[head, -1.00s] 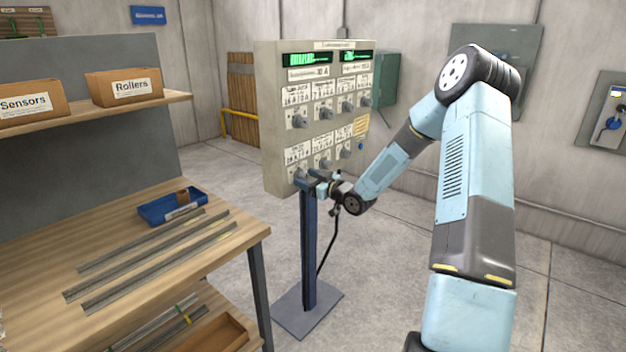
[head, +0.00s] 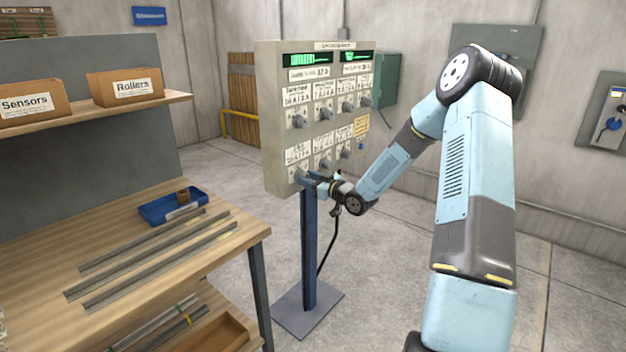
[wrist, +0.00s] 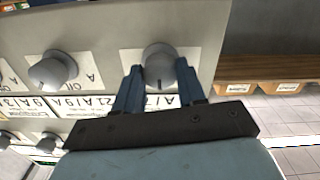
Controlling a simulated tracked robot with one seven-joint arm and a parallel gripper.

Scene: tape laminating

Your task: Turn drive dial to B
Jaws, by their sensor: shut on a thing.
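The control panel (head: 270,120) stands on a post, with rows of grey dials under white labels and two green displays at its top. My gripper (head: 306,178) is at the lower left dial of the panel. In the wrist view my gripper (wrist: 158,82) has its two blue fingers on either side of a grey dial (wrist: 158,62), shut on it. The labels are too small or cut off to tell which dial is the drive dial or where it points. Another grey dial (wrist: 52,70) sits beside it, free of my fingers.
A wooden workbench (head: 230,245) with metal strips and a blue tray (head: 155,213) stands at the left. Boxes marked Sensors (head: 30,104) and Rollers (head: 125,87) sit on its shelf. The floor right of the panel post is clear.

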